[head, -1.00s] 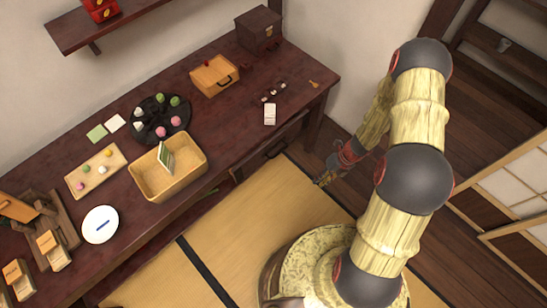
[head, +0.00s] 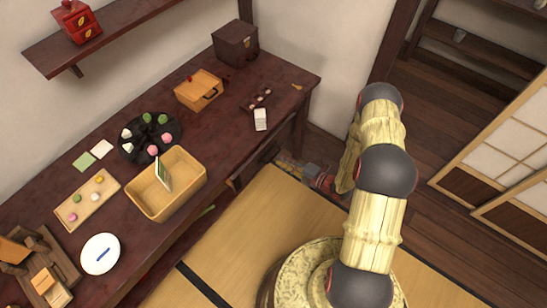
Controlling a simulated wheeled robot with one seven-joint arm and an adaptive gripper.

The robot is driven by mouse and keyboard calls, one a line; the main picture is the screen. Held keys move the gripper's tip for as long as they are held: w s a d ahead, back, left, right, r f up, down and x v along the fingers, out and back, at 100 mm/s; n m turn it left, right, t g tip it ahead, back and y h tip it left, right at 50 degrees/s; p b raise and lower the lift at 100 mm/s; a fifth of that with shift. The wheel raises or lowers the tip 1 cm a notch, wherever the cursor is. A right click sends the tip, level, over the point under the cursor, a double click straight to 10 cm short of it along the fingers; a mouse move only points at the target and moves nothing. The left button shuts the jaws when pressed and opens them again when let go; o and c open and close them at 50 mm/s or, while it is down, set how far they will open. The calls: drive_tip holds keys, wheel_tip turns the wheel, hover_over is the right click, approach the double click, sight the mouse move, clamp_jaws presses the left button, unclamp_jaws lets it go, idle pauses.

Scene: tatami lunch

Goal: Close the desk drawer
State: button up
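The dark wooden desk (head: 90,222) runs diagonally along the wall. Its drawer (head: 238,177) is under the front edge toward the right end. Only a dark strip of it shows, and I cannot tell how far it stands out. My gripper (head: 284,163) is low beside the desk's right part, at the drawer's right side, pointing left toward it. Its fingers are small and partly merge with the dark desk behind. I cannot tell whether they are open or shut, or whether they touch the drawer. Nothing is seen held.
On the desk stand a tan basket (head: 150,204), a black round tray (head: 128,152), a white plate (head: 91,262), a lidded tan box (head: 186,95) and a dark chest (head: 224,52). Tatami (head: 225,252) lies clear before the desk. A shoji panel (head: 500,130) is at right.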

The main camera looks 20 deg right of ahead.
sight(268, 152)
drive_tip(key=shift+b+x, duration=0.6)
drive_tip(key=shift+x, duration=1.95)
drive_tip(key=shift+s, duration=0.1)
clamp_jaws()
drive_tip(key=shift+r+x, duration=0.2)
drive_tip(key=shift+x, duration=0.8)
drive_tip(key=shift+r+x, duration=0.2)
drive_tip(key=shift+x, duration=0.75)
unclamp_jaws()
drive_tip(key=shift+f, duration=0.1)
drive_tip(key=v, duration=1.1)
drive_tip(key=shift+s+d, duration=0.25)
drive_tip(key=shift+d, duration=0.05)
